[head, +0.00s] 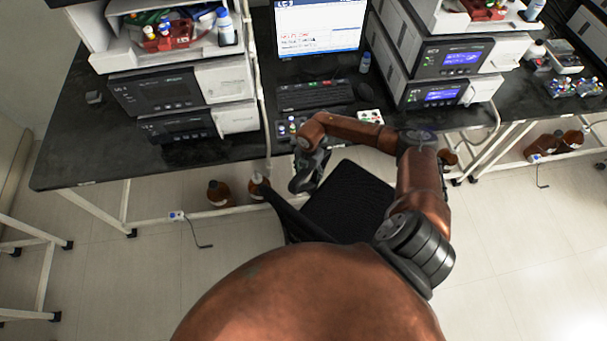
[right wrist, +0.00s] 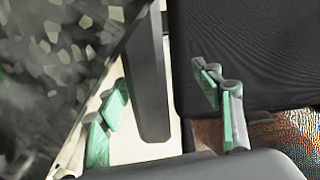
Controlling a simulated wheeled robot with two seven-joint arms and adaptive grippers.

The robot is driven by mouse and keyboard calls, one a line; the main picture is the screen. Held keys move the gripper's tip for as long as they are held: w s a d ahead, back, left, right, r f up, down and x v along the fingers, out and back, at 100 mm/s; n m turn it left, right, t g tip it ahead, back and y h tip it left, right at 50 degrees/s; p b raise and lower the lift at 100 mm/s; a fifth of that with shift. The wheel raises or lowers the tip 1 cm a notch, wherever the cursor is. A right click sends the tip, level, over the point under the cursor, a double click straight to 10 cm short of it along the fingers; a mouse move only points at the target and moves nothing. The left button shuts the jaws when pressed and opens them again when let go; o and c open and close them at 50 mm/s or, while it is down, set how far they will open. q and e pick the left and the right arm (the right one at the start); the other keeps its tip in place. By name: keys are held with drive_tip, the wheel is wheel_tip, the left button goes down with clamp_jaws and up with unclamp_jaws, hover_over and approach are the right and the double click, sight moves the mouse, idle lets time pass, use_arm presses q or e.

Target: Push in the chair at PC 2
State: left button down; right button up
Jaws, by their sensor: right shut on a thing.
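A black chair (head: 347,204) stands in front of the dark bench, its seat below the monitor and keyboard. The seat (right wrist: 245,50) fills the upper right there. My left gripper is not in view.
The bench (head: 75,145) carries a monitor (head: 320,28), a keyboard (head: 313,95) and stacked instruments (head: 165,92) on both sides. Brown bottles (head: 220,194) stand on the floor under it. A white frame (head: 45,265) is at the left.

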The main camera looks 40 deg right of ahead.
drive_tip(key=shift+o, duration=0.8)
drive_tip(key=shift+s+d+r, duration=0.1)
drive_tip(key=shift+s+d, duration=0.05)
drive_tip(key=shift+d, duration=0.05)
drive_tip(key=shift+a, duration=0.1)
drive_tip(key=shift+w+a+r, duration=0.15)
drive_tip(key=shift+w+a, duration=0.05)
drive_tip(key=shift+a, duration=0.05)
wheel_tip(320, 180, up, 12)
idle(0.4)
